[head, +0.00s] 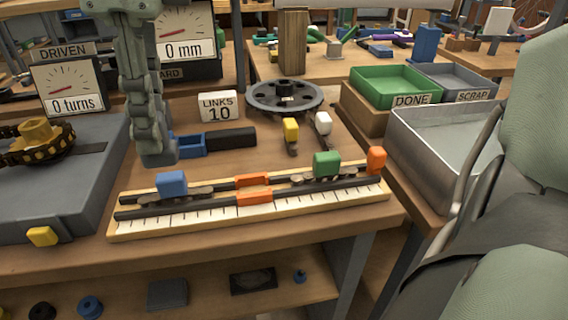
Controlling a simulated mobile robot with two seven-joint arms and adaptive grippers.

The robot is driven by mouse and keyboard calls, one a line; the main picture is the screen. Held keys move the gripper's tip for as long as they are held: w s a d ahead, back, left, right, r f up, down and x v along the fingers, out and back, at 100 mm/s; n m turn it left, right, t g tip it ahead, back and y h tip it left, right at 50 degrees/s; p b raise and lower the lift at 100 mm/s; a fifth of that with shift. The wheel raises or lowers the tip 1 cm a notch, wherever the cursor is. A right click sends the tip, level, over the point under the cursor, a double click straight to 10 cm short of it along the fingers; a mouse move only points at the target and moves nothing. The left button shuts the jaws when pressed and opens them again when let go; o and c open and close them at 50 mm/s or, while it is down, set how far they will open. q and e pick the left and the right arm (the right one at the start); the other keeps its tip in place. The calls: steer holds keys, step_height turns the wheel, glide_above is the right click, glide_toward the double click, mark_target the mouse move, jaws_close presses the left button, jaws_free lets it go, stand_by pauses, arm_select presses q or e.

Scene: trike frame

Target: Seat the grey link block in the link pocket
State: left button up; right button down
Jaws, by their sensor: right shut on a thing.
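My right gripper (158,150) hangs down at the left of the head view. It is shut on the grey link block, which I can hardly tell apart from the grey fingers. The gripper is above the wooden bench, just left of a blue open-topped pocket (191,145) joined to a black bar. This looks like the link pocket, but no label marks it. I cannot tell whether the block touches it. My left gripper is not in view.
In front lies a ruled rail (290,205) with a blue block (171,184), orange parts and a green block (326,164). Behind are a LINKS 10 sign (220,106) and a dark wheel (284,97). A metal tray (440,125) stands right. My own arm fills the right edge.

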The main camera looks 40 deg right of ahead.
steer(key=d+f, duration=0.2)
steer(key=d, duration=0.1)
steer(key=d+f, duration=0.3)
steer(key=d, duration=0.1)
steer(key=d+f+p, duration=0.1)
steer(key=d+f, duration=0.1)
steer(key=d, duration=0.2)
steer(key=shift+s+d+f, duration=0.1)
steer(key=shift+s+f, duration=0.2)
steer(key=shift+s, duration=0.05)
steer(key=shift+d+f, duration=0.1)
steer(key=shift+f, duration=0.25)
step_height(320, 180, down, 3)
steer(key=shift+f, duration=0.15)
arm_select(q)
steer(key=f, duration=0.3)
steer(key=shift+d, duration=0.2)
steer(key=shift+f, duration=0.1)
arm_select(e)
steer(key=shift+f, duration=0.1)
